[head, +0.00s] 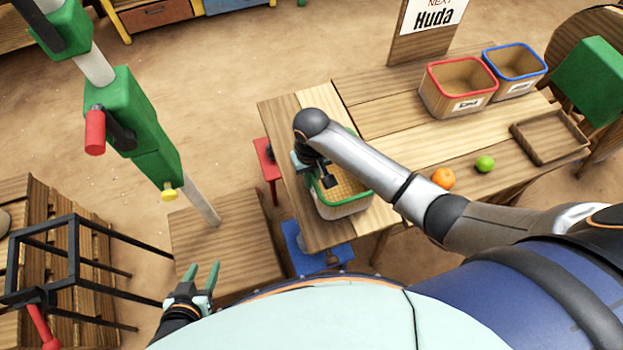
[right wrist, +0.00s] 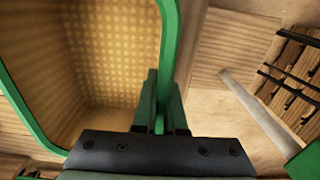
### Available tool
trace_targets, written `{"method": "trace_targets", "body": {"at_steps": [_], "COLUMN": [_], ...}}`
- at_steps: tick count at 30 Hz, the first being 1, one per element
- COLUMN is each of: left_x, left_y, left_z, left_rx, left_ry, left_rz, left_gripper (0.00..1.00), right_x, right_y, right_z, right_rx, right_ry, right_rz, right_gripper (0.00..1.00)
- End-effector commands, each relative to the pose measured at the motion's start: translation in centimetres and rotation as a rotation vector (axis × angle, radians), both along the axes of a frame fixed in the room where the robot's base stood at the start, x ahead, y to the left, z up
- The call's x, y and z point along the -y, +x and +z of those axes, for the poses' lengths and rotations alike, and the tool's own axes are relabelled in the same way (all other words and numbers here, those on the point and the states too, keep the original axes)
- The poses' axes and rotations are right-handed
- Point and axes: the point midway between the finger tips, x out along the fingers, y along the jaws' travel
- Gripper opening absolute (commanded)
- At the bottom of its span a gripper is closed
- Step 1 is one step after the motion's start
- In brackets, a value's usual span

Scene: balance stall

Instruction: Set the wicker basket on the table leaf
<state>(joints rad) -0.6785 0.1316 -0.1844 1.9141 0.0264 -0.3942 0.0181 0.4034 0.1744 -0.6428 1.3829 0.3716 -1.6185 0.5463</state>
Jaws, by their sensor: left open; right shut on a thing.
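The wicker basket (head: 347,209) has a green rim and a woven inside. It is at the left end of the table, over the table leaf (head: 291,130), the planked end section. I cannot tell whether its base touches the leaf. My right gripper (head: 326,178) is shut on the basket's rim; the right wrist view shows the green rim (right wrist: 167,55) between its fingers. The arm hides part of the basket. The basket looks empty. My left gripper (head: 205,277) is open and empty, low at the left, away from the table.
A red-rimmed bin (head: 458,88) and a blue-rimmed bin (head: 515,63) stand at the table's back right. An orange (head: 443,178), a lime (head: 485,164) and a wooden tray (head: 549,137) are on the table. A green-jointed post (head: 135,130) and a black frame (head: 75,260) stand at left.

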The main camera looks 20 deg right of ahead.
Motion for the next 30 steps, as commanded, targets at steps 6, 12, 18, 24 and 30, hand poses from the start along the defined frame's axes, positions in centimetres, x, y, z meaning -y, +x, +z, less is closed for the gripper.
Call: {"method": "trace_targets", "body": {"at_steps": [6,12,18,24,30], "left_x": [-0.01,-0.01,-0.02,-0.02,-0.02], "left_y": [0.01,0.00,0.01,0.01,0.00], "left_z": [0.17,0.13,0.12,0.12,0.15], "left_rx": [0.000,0.000,0.000,0.000,0.000], "left_ry": [0.000,0.000,0.000,0.000,0.000], "left_rz": [0.000,0.000,0.000,0.000,0.000], "left_gripper": [0.50,0.50,0.50,0.50,0.50], "right_x": [-0.03,-0.02,0.00,0.01,0.02], "right_y": [0.07,0.05,0.01,0.01,0.03], "right_z": [-0.93,-1.01,-1.19,-1.18,-1.01], "right_rx": [0.003,0.002,0.001,0.001,0.002], "right_ry": [0.001,0.001,0.001,0.001,0.001], "right_rz": [0.001,0.001,0.001,0.000,0.001], "right_gripper": [0.00,0.00,0.24,0.39,0.39]}}
